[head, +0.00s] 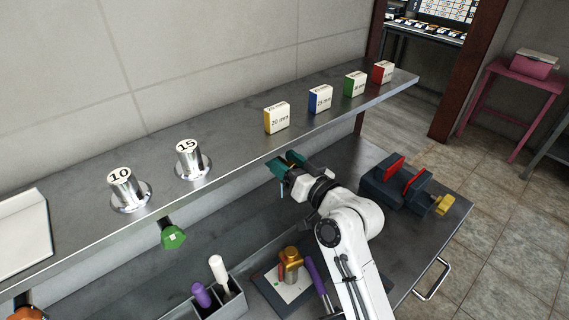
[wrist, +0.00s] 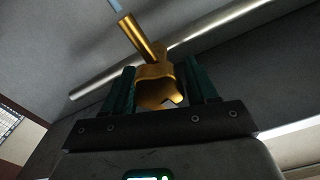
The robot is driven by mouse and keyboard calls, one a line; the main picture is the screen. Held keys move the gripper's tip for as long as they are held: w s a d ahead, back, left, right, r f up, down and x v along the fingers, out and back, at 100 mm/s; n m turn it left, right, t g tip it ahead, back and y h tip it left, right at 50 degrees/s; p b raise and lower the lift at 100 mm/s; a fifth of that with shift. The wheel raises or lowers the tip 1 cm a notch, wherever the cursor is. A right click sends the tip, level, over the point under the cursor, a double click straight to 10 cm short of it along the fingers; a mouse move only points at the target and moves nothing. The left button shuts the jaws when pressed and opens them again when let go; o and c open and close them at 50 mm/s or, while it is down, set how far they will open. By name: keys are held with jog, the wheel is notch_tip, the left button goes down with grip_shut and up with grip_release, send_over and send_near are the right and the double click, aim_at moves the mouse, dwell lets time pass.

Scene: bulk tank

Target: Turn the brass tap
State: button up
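The brass tap (wrist: 155,82) shows in the wrist view below the shelf edge, with its spout (wrist: 142,38) slanting to the upper left. A pale blue strip (wrist: 115,5) shows at the spout's end. It also hangs below my gripper in the head view (head: 282,190). My gripper (wrist: 162,88) has its two green fingers apart, one on each side of the tap's rounded body. I cannot tell whether the fingers touch it. In the head view my gripper (head: 285,165) is at the shelf's front edge and hides the tap.
The steel shelf (head: 75,222) carries weights marked 10 (head: 122,190) and 15 (head: 188,160) and several coloured boxes (head: 277,118). A green knob (head: 173,237) is under it. On the bench are a grey tool holder (head: 232,305), another brass fitting (head: 290,262) and a vise (head: 395,190).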

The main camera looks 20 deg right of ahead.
jog(key=shift+o, duration=0.7)
jog(key=shift+f, duration=0.25)
jog(key=shift+s, duration=0.1)
jog(key=b+v, duration=0.2)
jog(key=v, duration=0.8)
jog(key=shift+s+b, duration=0.35)
jog(key=shift+b, duration=0.05)
jog(key=w+a+n, duration=0.1)
jog(key=w, duration=0.2)
jog(key=w+a+n, duration=0.1)
jog(key=w, duration=0.1)
jog(key=w+a+n, duration=0.1)
jog(key=w, duration=0.2)
jog(key=shift+w+p, duration=0.35)
jog(key=shift+p, duration=0.05)
